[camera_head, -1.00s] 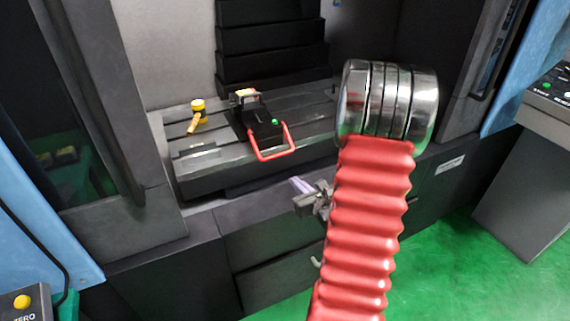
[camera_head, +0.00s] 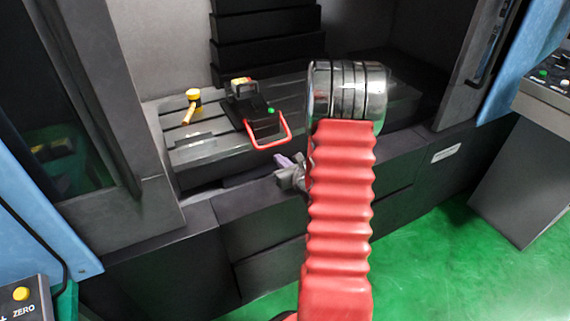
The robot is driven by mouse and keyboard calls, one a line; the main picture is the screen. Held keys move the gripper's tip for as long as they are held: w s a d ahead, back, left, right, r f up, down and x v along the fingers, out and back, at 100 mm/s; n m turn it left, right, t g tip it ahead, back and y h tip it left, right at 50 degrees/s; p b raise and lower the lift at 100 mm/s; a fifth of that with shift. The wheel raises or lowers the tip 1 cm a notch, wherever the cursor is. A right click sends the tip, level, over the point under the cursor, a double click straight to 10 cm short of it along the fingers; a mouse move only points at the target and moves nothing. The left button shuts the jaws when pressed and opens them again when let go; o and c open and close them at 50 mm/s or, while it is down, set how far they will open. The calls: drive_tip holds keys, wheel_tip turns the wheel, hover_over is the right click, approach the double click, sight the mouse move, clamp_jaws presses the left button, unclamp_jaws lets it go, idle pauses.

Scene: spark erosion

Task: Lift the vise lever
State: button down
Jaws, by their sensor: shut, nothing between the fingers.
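The vise (camera_head: 254,113) is a dark block with a green button, sitting on the grey slotted machine table (camera_head: 210,153). Its lever (camera_head: 285,128) is a red U-shaped handle that reaches out over the table's front edge and slopes down toward me. My gripper (camera_head: 284,162) is shut and empty, just below and in front of the lever's lower end, apart from it as far as I can tell. My red ribbed arm partly hides the gripper's wrist side.
A yellow-headed mallet (camera_head: 193,104) lies on the table left of the vise. The cabinet front (camera_head: 235,222) stands below the table. Machine walls close in both sides. Control panels stand at lower left (camera_head: 24,300) and right (camera_head: 548,80). Green floor is open at right.

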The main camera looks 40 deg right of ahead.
drive_tip(key=shift+s+r, duration=0.2)
drive_tip(key=shift+r, duration=1.8)
